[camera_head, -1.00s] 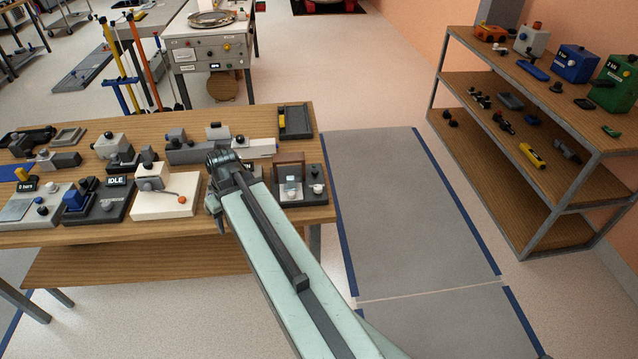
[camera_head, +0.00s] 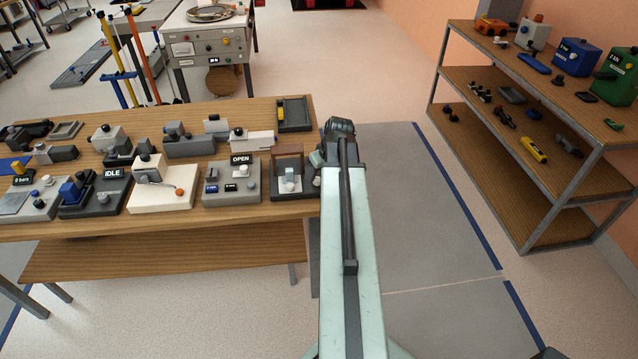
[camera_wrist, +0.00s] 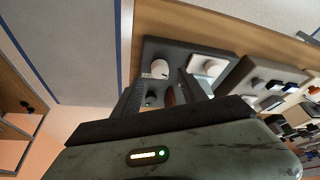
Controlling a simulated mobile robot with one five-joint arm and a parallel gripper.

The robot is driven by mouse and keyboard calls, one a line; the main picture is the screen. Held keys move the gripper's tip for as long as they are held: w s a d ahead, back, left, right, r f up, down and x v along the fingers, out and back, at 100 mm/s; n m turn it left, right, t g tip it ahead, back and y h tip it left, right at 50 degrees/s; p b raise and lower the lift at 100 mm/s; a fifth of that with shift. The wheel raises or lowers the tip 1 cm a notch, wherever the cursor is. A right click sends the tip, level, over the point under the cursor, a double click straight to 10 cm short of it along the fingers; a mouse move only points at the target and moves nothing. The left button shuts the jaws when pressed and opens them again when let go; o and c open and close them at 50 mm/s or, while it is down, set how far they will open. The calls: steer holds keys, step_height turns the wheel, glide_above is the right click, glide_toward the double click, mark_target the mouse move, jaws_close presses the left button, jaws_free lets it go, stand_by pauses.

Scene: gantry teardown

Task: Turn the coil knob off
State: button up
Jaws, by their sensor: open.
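My gripper (camera_head: 318,158) is at the right end of the wooden table, beside and partly over a dark-based device (camera_head: 291,193). In the wrist view my gripper (camera_wrist: 163,90) is open, with a finger on either side of the view's middle. The same dark base (camera_wrist: 190,45) lies beyond the fingers there, with a white round knob (camera_wrist: 160,68) near the left finger. A pale block (camera_wrist: 207,66) sits on it by the right finger. No coil label is readable, so I cannot tell whether this knob is the coil knob. I cannot tell whether a finger touches it.
A grey box with an "OPEN" sign (camera_head: 231,184) and a white box with an orange-tipped lever (camera_head: 160,196) stand to the left. Other devices fill the wooden table (camera_head: 150,222). A shelf rack (camera_head: 490,143) stands at right, with clear floor between.

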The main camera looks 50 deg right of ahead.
mark_target(317, 179)
steer(key=b+x, duration=0.2)
steer(key=x, duration=0.2)
steer(key=shift+r, duration=0.1)
